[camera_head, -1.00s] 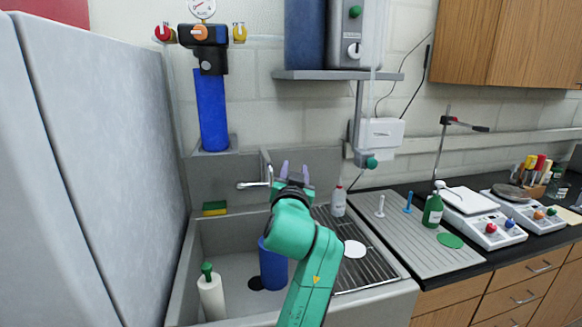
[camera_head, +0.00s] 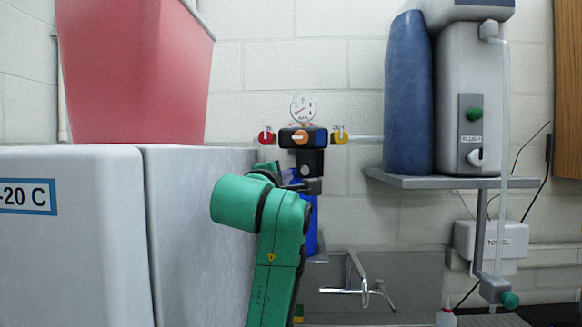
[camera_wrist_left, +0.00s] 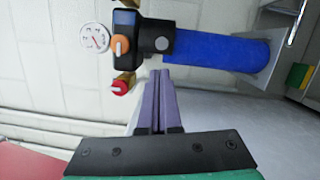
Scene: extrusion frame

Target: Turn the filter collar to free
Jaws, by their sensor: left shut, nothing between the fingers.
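The filter unit hangs on the back wall, with a black head (camera_head: 316,137), an orange knob (camera_head: 300,137) and a round gauge (camera_head: 303,109) above. Its black collar (camera_head: 310,163) sits between the head and the blue filter bowl (camera_head: 311,225). In the left wrist view the collar (camera_wrist_left: 155,36) bears a pale mark, and the blue bowl (camera_wrist_left: 220,52) runs to the right. My left gripper (camera_head: 291,178) overlaps the filter in the head view. In the wrist view its purple fingers (camera_wrist_left: 159,77) are together and empty, pointing toward the collar with a visible gap. My right gripper is out of view.
A red valve (camera_head: 266,136) and yellow valve (camera_head: 340,135) flank the filter head. The grey freezer (camera_head: 195,235) stands close on the left, with a red bin (camera_head: 135,80) on top. A faucet (camera_head: 355,289) is below right; a shelf (camera_head: 440,181) with equipment is right.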

